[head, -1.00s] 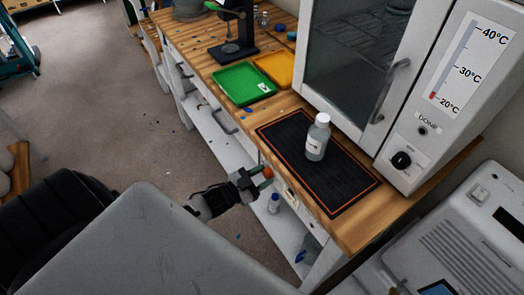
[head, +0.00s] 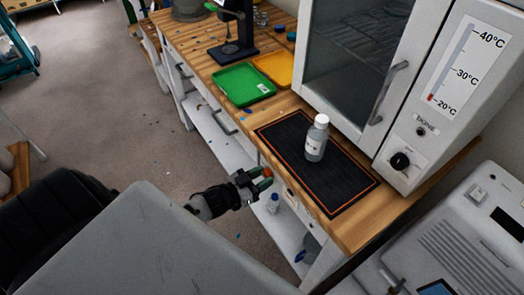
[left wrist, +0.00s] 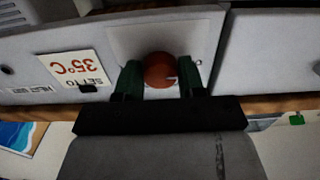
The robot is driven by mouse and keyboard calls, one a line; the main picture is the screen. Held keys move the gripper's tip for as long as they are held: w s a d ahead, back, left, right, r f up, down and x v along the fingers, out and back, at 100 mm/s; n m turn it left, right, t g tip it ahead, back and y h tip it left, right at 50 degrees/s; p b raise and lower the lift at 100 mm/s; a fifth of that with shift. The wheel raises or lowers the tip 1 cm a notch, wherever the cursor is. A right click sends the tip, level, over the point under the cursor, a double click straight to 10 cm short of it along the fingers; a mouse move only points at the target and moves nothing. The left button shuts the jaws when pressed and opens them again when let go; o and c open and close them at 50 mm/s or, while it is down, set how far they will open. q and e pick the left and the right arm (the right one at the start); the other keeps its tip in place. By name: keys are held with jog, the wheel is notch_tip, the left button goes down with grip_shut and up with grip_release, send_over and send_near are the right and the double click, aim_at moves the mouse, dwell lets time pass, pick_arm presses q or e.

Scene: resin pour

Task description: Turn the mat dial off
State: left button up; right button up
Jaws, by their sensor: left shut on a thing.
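The mat dial (left wrist: 160,68) is a round orange-red knob on a pale plate on the bench's front. In the left wrist view it sits between the two green fingers of my left gripper (left wrist: 161,82), which is shut on it. A small pale mark shows at the dial's lower right in that view. In the head view my left gripper (head: 260,179) is at the bench's front edge, with the dial (head: 267,172) partly hidden by its fingers. The black mat with an orange border (head: 335,185) lies on the bench above. My right gripper is not in view.
A white-capped bottle (head: 317,139) stands on the mat. An oven (head: 404,150) with a black knob stands behind it. Green (head: 240,84) and yellow (head: 276,68) trays lie farther along the bench. A card reading 35°C (left wrist: 75,68) is beside the dial, upside down.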

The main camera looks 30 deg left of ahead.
pick_arm(q)
jog(key=o, duration=0.9)
jog(key=b+v, duration=0.1)
jog(key=v, duration=0.9)
jog(key=shift+s+a, duration=0.15)
jog(key=shift+s, duration=0.2)
jog(key=shift+f, duration=0.1)
jog(key=s+f+n+g+y, duration=0.1)
jog(key=s+f+g+y, duration=0.3)
jog(key=f, duration=0.8)
jog(key=s+f+n+g+y, duration=0.25)
jog(key=s+f, duration=0.45)
jog(key=f, duration=0.4)
jog(key=s+d+f+g, duration=0.3)
jog(key=s, duration=0.2)
jog(key=s+d+f+m+g, duration=0.1)
jog(key=s+d+f+g, duration=0.2)
jog(key=s, duration=0.3)
jog(key=s+d+f+g, duration=0.2)
jog(key=s+f+g, duration=0.1)
jog(key=s+f, duration=0.2)
jog(key=shift+s+d+f+m, duration=0.1)
jog(key=shift+s+d+m, duration=0.3)
jog(key=shift+s, duration=0.2)
